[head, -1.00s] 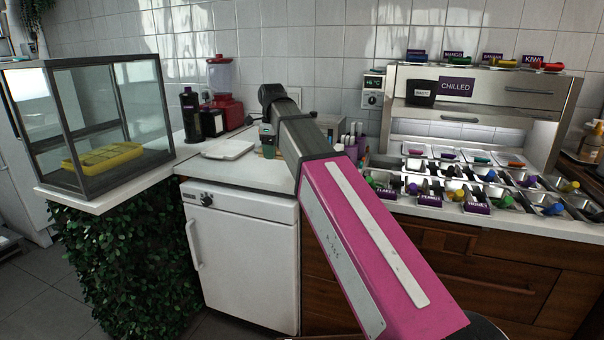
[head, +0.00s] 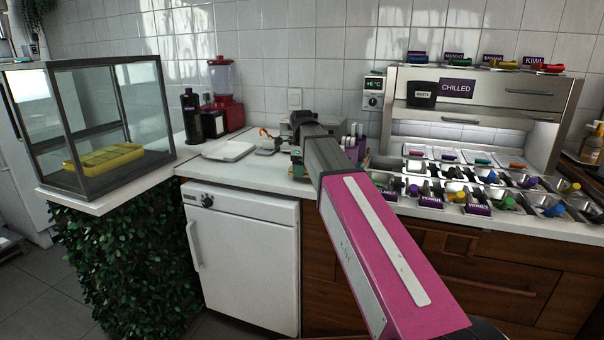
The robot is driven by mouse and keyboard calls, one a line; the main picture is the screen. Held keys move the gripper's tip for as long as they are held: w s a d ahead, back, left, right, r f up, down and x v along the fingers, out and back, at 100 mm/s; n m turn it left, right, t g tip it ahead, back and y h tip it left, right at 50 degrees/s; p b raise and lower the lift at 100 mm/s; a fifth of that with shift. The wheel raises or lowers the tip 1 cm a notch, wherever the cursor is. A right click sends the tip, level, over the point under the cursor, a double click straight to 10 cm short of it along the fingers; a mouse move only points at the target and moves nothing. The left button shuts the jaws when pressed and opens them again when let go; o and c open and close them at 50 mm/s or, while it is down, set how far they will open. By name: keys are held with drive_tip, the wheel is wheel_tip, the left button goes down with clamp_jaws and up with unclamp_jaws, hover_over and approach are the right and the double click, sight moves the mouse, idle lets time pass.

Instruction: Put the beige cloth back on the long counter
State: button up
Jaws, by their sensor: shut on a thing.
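The long counter (head: 245,174) has a white top and runs along the tiled wall, over a white fridge door and brown wooden drawers. My pink and grey arm reaches across its front edge. My gripper (head: 297,165) is partly in view at the arm's far end, low over the counter behind the fridge's right edge. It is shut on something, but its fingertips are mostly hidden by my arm. I cannot make out the beige cloth clearly; what the jaws hold is too small and covered to see well.
A red blender (head: 222,90) and dark bottles stand further left. Right of my arm are topping trays (head: 480,190) with colored scoops. The counter front left of my gripper is clear.

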drive_tip(key=shift+f, duration=0.9)
drive_tip(key=shift+f, duration=0.1)
drive_tip(key=o, duration=0.9)
wheel_tip(320, 180, up, 11)
drive_tip(key=shift+r, duration=0.65)
